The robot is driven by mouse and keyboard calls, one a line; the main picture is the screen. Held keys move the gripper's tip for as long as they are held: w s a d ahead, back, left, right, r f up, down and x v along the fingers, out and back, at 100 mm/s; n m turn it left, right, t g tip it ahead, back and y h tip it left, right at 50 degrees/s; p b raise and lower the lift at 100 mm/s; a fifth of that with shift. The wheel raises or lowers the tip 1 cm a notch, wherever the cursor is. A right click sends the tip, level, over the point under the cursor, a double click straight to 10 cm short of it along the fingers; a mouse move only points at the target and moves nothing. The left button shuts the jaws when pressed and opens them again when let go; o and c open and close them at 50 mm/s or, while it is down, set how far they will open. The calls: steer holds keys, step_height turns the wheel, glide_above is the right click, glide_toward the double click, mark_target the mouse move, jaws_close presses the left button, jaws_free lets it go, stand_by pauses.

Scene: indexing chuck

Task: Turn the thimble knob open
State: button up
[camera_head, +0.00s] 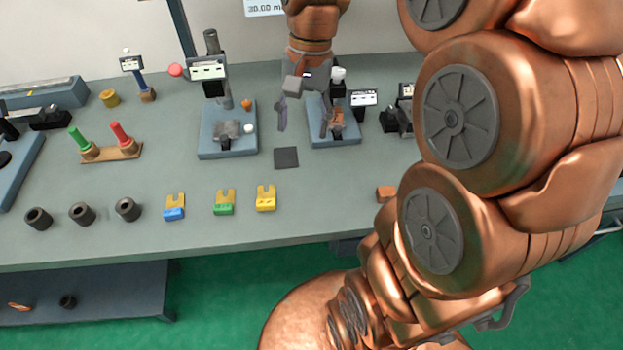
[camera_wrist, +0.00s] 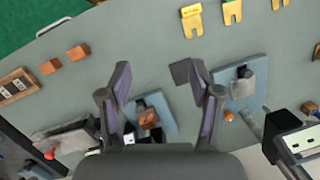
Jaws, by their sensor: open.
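My gripper (camera_head: 303,122) is open and empty above the bench, in front of a measuring stand with a blue base (camera_head: 318,139). Its fingers partly hide the stand. A white knob (camera_head: 338,73) shows at the stand's top; I cannot tell whether it is the thimble knob. In the wrist view my gripper (camera_wrist: 160,75) is spread, and the blue base (camera_wrist: 168,124) shows between and beyond the fingers. A copper-coloured block (camera_wrist: 148,118) sits on that base. A small display (camera_head: 363,98) stands just right of the stand.
Another gauge stand with a blue base (camera_head: 212,149) is at left. A dark square pad (camera_head: 286,158) lies between the stands. My arm hides the right side.

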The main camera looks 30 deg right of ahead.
steer(key=s+a+f+n+h, duration=0.1)
steer(key=s+a+f+n, duration=0.2)
steer(key=s, duration=0.6)
steer(key=shift+a+f+n+h+b, duration=0.4)
steer(key=shift+f+n, duration=0.5)
steer(key=shift+n, duration=0.3)
steer(key=s+f+n, duration=0.2)
steer(key=s+f, duration=0.2)
steer(key=s, duration=0.4)
steer(key=shift+s+a+n, duration=0.2)
steer(key=shift+a+n, duration=0.15)
steer(key=shift+n, duration=0.05)
